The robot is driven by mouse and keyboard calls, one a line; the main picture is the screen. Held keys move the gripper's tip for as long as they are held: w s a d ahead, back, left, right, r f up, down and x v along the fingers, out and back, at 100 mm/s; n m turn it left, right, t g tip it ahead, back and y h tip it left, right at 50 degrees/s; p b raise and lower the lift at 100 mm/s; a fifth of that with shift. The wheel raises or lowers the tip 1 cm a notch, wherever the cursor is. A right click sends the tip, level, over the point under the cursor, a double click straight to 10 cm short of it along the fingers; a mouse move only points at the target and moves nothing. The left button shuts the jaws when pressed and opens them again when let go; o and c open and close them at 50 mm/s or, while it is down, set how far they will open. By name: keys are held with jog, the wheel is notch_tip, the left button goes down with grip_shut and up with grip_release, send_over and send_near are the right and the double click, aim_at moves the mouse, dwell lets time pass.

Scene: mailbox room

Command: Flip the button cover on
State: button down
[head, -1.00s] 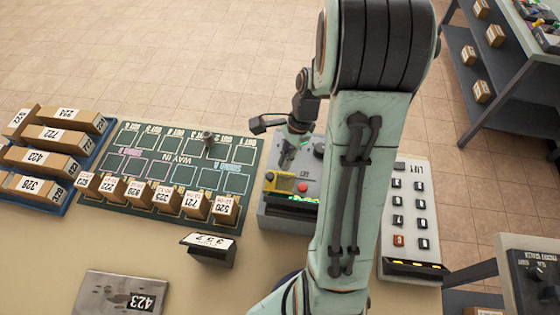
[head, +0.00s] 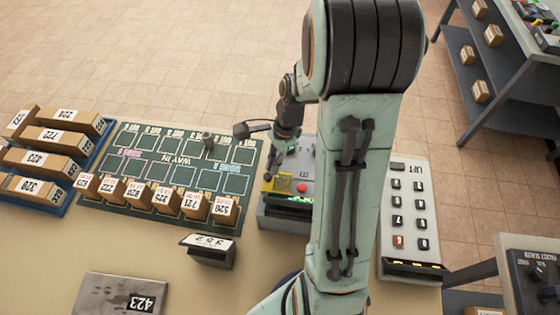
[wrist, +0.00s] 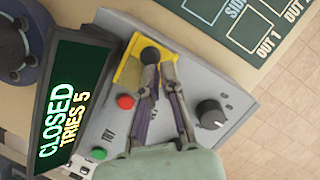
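The control box (head: 285,208) stands on the table beside my arm. A yellow cover or plate (wrist: 130,66) with a black ball knob (wrist: 150,56) lies at one end of its panel. The yellow part also shows in the head view (head: 283,184). My gripper (wrist: 159,70) is over the yellow part, its fingertips close together beside the black knob. I cannot tell whether they touch or grip it. A red button (wrist: 125,102), a green button (wrist: 99,153) and a black dial (wrist: 210,113) are on the panel. The screen (wrist: 62,110) reads CLOSED, TRIES 5.
A green sorting board (head: 185,170) with several small boxes lies left of the control box. A grey keypad (head: 408,215) stands to the right, beyond my arm. A small number stand (head: 210,252) is in front.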

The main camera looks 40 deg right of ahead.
jog(key=shift+a+f, duration=0.15)
jog(key=shift+a, duration=0.25)
jog(key=d, duration=0.2)
jog(key=d+r, duration=0.1)
jog(key=d, duration=0.1)
jog(key=shift+d+r, duration=0.1)
jog(key=shift+d, duration=0.2)
jog(key=v, duration=1)
jog(key=w+a+r+n, duration=0.2)
jog(key=a+r, duration=0.2)
jog(key=a, duration=0.2)
jog(key=s+a+r+n+h, duration=0.1)
jog(key=s+a+n, duration=0.1)
jog(key=a, duration=0.3)
jog(key=s+a+r+n, duration=0.2)
jog(key=a+n, duration=0.1)
jog(key=a, duration=0.1)
jog(key=s+a+f+n, duration=0.1)
jog(key=s+f+n, duration=0.2)
jog(key=s+n, duration=0.3)
jog(key=s+a+f+n+h, duration=0.1)
jog(key=s+a+f+n, duration=0.1)
jog(key=s+n, duration=0.3)
jog(key=shift+s+f+n, duration=0.4)
jog(key=shift+f+n, duration=0.15)
jog(key=shift+n, duration=0.15)
